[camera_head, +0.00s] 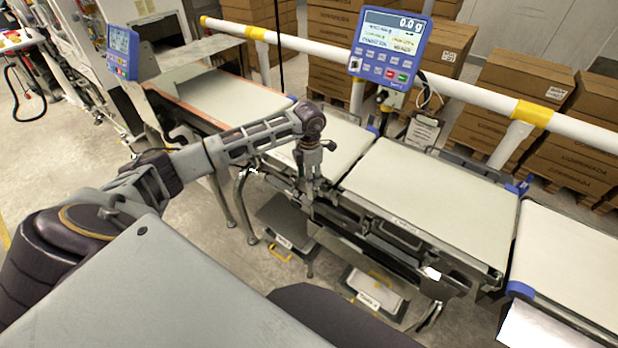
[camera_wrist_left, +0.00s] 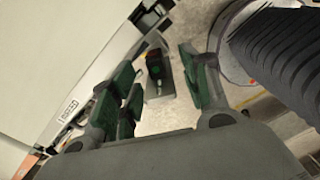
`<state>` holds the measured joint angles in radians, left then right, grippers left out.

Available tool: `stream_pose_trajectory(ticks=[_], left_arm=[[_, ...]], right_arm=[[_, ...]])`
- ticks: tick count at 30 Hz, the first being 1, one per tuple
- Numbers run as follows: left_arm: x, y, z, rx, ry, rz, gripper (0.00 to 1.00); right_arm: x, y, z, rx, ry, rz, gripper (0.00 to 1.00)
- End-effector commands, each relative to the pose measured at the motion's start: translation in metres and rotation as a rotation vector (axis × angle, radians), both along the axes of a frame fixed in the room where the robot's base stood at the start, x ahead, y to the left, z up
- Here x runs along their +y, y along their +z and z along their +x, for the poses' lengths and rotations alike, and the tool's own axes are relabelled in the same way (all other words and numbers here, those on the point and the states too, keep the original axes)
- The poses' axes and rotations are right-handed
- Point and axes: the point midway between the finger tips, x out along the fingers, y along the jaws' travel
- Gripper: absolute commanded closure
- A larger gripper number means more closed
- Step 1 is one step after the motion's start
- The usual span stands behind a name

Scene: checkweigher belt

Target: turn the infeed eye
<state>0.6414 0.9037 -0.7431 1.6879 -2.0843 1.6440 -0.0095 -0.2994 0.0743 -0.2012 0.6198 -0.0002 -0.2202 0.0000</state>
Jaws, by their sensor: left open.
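A small dark sensor block with a green spot, which looks like the infeed eye (camera_wrist_left: 154,67), shows between my fingers in the left wrist view, on a grey bracket. My left gripper (camera_wrist_left: 160,80) is open, with green-padded fingers on either side of it; I cannot tell whether they touch it. In the head view my left gripper (camera_head: 311,186) points down at the near edge of the conveyor, by the gap between two belts. The eye cannot be made out there behind the gripper. My right gripper is not in view.
The weighing belt (camera_head: 430,190) lies right of my gripper, the infeed belt (camera_head: 335,140) behind it. A blue display (camera_head: 390,46) reading 0.0 g stands behind, near a white rail (camera_head: 470,97). Stacked cartons (camera_head: 577,130) fill the back. Trays (camera_head: 375,292) sit below the belts.

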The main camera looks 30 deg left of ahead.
Motion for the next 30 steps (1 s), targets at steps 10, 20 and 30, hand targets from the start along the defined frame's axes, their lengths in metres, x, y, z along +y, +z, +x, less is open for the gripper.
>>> stream_pose_trajectory(ticks=[10, 20, 30], left_arm=[[0.000, -0.015, 0.000, -0.001, 0.001, 0.001, 0.54], [0.000, -0.015, 0.000, -0.001, 0.001, 0.001, 0.70], [0.000, -0.014, 0.000, -0.001, 0.001, 0.000, 1.00]], right_arm=[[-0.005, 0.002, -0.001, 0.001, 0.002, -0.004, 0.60], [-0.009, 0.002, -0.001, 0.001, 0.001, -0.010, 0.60], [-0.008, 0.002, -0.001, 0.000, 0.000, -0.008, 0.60]])
